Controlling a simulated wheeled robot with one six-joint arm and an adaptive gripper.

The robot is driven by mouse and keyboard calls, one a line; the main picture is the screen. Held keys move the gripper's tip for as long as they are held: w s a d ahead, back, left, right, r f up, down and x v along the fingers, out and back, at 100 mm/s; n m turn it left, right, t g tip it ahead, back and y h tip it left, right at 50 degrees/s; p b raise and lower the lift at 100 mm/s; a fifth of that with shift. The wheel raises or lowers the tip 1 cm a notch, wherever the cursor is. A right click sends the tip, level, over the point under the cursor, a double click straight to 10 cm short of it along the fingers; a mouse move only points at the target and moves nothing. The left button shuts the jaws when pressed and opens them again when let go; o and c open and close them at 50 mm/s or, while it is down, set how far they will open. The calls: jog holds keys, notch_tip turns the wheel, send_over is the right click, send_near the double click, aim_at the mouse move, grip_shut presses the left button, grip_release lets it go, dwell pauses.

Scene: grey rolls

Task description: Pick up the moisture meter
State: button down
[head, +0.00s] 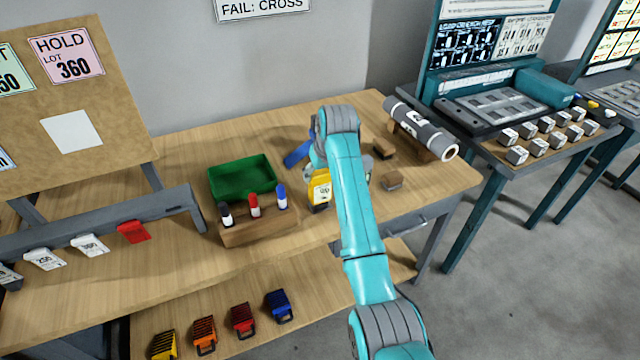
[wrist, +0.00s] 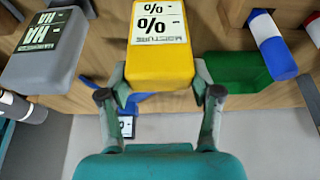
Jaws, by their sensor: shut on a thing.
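The moisture meter is a yellow block with a white label; it shows in the head view (head: 319,190), just left of my arm. In the wrist view the meter (wrist: 160,62) fills the top middle, and its label reads "MOISTURE" and "%". My gripper (wrist: 160,78) has one finger on each side of the meter and is shut on it. In the head view my arm hides most of the gripper. I cannot tell whether the meter touches the table.
A green tray (head: 243,178) and a wooden marker holder (head: 258,232) stand to the left. A blue object (head: 298,152) lies behind. A grey roll (head: 420,128) rests at the right on the wooden table (head: 360,115).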

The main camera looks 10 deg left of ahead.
notch_tip(320, 180, up, 10)
dwell(0.5)
jog(key=c, duration=0.8)
grip_release()
jog(key=shift+c, duration=0.2)
jog(key=c, duration=0.4)
notch_tip(320, 180, up, 3)
